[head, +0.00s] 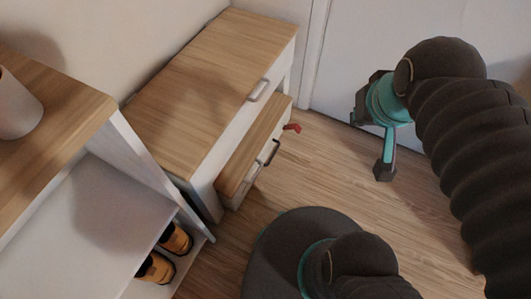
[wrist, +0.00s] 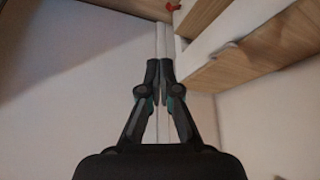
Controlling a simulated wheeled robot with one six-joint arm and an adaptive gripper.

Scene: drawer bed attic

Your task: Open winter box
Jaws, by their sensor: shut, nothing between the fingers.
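A low white unit with a wood top (head: 205,75) stands against the wall in the head view. Its upper front has a grey handle (head: 258,90). Below it, a wood-topped drawer or box (head: 245,150) with a grey handle (head: 268,152) sticks out from under the unit. I see no label showing which part is the winter box. A small red thing (head: 292,127) is at its far front corner, also at the top of the wrist view (wrist: 172,6). My gripper (wrist: 160,68) is shut and empty. In the head view my arm's end is right of the unit, apart from it.
A shelf unit with a wood top (head: 75,95) stands at the left, holding a white pot (head: 15,105) and yellow-black shoes (head: 157,268) below. A white door (head: 350,40) is behind.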

